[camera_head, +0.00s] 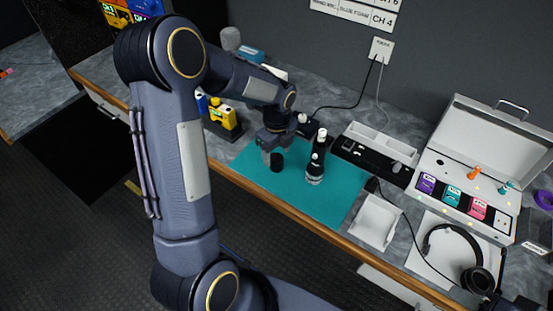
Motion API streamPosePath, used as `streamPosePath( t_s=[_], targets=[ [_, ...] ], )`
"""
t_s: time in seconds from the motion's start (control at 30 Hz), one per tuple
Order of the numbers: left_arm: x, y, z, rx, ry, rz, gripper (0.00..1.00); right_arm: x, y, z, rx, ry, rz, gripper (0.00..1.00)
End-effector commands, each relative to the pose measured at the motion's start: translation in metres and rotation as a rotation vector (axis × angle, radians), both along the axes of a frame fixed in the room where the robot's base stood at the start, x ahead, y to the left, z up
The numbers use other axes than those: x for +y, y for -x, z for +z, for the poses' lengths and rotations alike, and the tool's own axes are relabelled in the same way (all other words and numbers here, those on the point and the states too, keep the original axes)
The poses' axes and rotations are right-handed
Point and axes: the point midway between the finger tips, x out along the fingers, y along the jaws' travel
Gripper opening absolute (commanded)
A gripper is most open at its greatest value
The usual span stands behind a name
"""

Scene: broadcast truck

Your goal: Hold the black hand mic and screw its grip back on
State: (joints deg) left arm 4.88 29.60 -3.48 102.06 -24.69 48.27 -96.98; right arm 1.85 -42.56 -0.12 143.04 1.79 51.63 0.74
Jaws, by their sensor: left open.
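My left gripper (281,148) is open above the left part of a teal mat (325,200). A short black cylinder (277,163), which may be the mic's grip, stands on the mat just below and between its fingers. A black upright piece with a pale ring and pale top (315,170), which looks like the hand mic, stands on the mat to the right, apart from the gripper. Another dark piece with a white top (322,136) stands behind it. Dark parts at the bottom right corner may be my right gripper; their state is unclear.
A yellow block (223,117) stands left of the mat. A black tray (372,159), a white tray (376,222), headphones (452,236) and an open white case (468,190) with coloured blocks lie to the right. Cables run near the back wall. The mat's front is clear.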

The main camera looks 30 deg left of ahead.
Motion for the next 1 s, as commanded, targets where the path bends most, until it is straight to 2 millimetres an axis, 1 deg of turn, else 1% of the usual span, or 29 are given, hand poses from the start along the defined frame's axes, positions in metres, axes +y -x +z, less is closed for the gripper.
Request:
streamPosePath(
  t_s=[0.03,0.1,0.2,0.3,0.57,0.67,0.9,0.93,1.0],
  targets=[
    [0.000,0.002,-0.007,0.006,0.000,-0.001,0.60,0.000,0.000,0.006,0.000,0.000,0.000,0.41],
    [0.000,0.001,-0.018,0.004,0.000,0.000,0.60,0.000,0.000,0.006,0.000,0.000,0.000,0.41],
    [0.000,0.001,-0.027,0.001,0.001,0.000,0.60,0.000,0.000,0.007,0.000,0.000,0.000,0.41],
    [0.000,0.001,-0.030,0.001,0.001,0.000,0.60,0.000,0.000,0.007,0.000,0.000,0.000,0.41],
    [0.000,0.001,-0.030,0.000,0.000,0.000,0.60,0.000,0.000,0.007,0.000,0.000,0.000,0.41],
    [0.000,0.001,-0.030,0.000,0.000,0.000,0.49,0.000,0.000,0.007,0.000,0.000,0.000,0.41],
    [0.000,0.001,-0.030,0.000,0.000,0.000,0.18,0.000,0.000,0.007,0.000,0.000,0.000,0.41],
    [0.000,0.001,-0.030,0.000,0.000,0.000,0.14,0.000,0.000,0.007,0.000,0.000,0.000,0.41],
    [0.000,0.001,-0.030,0.000,0.000,0.000,0.14,0.000,0.000,0.007,0.000,0.000,0.000,0.41]
  ],
)
